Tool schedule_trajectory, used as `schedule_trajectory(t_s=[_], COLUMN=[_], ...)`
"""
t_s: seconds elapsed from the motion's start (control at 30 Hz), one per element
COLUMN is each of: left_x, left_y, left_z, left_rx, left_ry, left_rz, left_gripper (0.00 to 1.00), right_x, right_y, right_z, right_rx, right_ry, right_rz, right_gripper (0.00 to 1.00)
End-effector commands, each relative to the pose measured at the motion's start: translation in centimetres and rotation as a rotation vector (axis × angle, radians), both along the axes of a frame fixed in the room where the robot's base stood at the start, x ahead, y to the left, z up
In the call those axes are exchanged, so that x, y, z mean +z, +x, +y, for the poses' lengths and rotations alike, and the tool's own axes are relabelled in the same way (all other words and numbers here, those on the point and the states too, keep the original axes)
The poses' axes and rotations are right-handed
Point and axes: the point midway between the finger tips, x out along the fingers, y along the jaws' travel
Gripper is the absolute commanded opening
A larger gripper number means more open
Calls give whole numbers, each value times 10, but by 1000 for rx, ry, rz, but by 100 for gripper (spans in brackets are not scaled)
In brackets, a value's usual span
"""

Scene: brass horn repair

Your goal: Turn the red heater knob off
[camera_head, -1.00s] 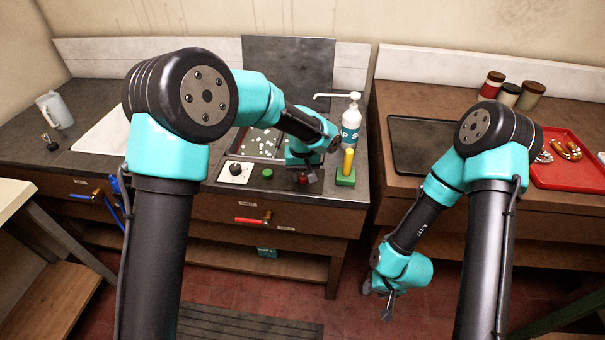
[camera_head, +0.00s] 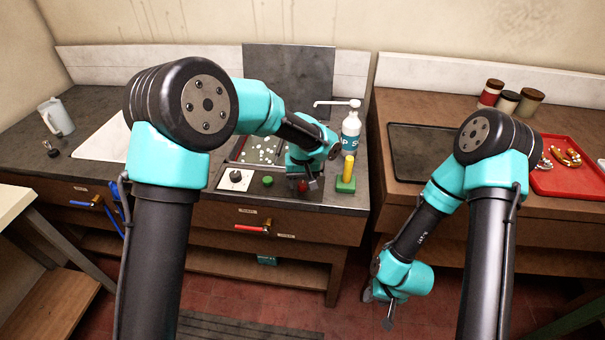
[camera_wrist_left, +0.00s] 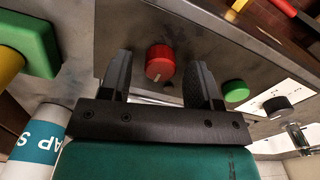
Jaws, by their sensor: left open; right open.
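The red heater knob (camera_wrist_left: 160,62) is a round knob with a pale mark on its face, on a grey panel (camera_wrist_left: 125,25). In the left wrist view it sits between the two fingers of my left gripper (camera_wrist_left: 160,75), which is open with a gap on each side of the knob. In the head view the red knob (camera_head: 303,186) shows just below my left gripper (camera_head: 307,181), partly hidden by it. My right gripper (camera_head: 378,308) is open and empty, hanging low in front of the right bench.
A green block with a yellow handle (camera_head: 346,181) stands close right of the knob. A green button (camera_head: 268,180) and a black knob on a white plate (camera_head: 235,176) lie to the left. A soap bottle (camera_head: 351,130) stands behind.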

Motion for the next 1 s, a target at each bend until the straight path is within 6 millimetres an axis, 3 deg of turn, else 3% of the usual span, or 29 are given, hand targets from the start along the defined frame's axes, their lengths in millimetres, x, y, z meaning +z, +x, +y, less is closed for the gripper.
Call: schedule_trajectory(t_s=[0.27,1.0], left_x=[24,158], left_y=[1,0], left_z=[0,0], left_rx=[2,1], left_ry=[-2,-2], left_rz=[-4,-3], left_gripper=[57,57], right_x=[0,0], right_y=[0,0], right_z=[0,0], right_rx=[0,0], right_ry=[0,0], right_rz=[0,0], right_gripper=[43,43])
